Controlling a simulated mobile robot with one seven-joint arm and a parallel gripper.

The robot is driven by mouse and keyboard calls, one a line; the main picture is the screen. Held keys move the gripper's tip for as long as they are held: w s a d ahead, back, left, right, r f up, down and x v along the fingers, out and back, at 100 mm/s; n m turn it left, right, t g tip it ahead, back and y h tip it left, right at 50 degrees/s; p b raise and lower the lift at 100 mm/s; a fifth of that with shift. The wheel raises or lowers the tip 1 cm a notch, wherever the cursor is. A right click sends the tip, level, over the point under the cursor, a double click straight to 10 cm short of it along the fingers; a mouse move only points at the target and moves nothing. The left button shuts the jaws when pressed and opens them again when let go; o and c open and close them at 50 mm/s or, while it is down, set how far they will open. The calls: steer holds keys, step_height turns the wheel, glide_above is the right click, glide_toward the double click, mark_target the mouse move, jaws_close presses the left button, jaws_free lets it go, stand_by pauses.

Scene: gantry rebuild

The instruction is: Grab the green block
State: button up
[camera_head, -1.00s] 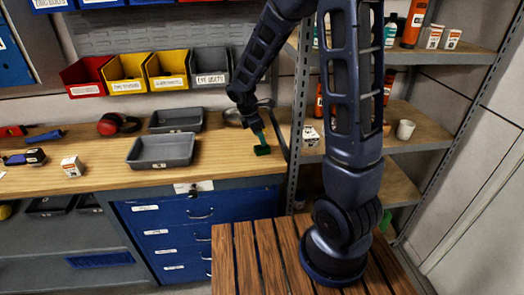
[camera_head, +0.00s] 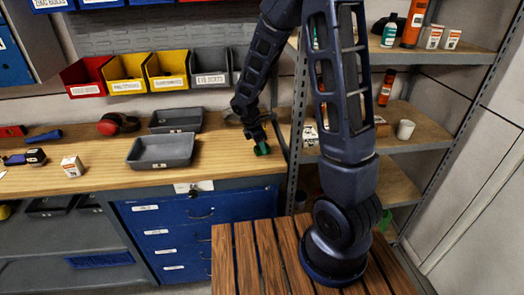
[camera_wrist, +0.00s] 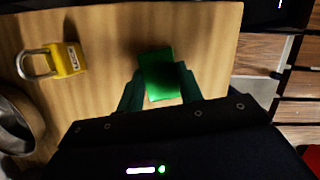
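The green block (camera_head: 262,150) rests on the wooden workbench top near its right front corner. In the wrist view the block (camera_wrist: 158,74) lies between the two teal fingers of my gripper (camera_wrist: 160,80). One finger is on each side of it, and the fingers look spread. I cannot tell whether either finger touches the block. In the head view my gripper (camera_head: 259,143) is low over the bench at the block, and its fingers are mostly hidden there.
A grey tray (camera_head: 160,164) lies left of the block on the workbench (camera_head: 110,184). A yellow padlock (camera_wrist: 68,60) and a round metal dish (camera_wrist: 14,125) are near the block in the wrist view. A metal shelf post (camera_head: 297,130) stands close on the right.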

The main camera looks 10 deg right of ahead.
steer(key=shift+c, duration=1)
steer(key=shift+r, duration=0.1)
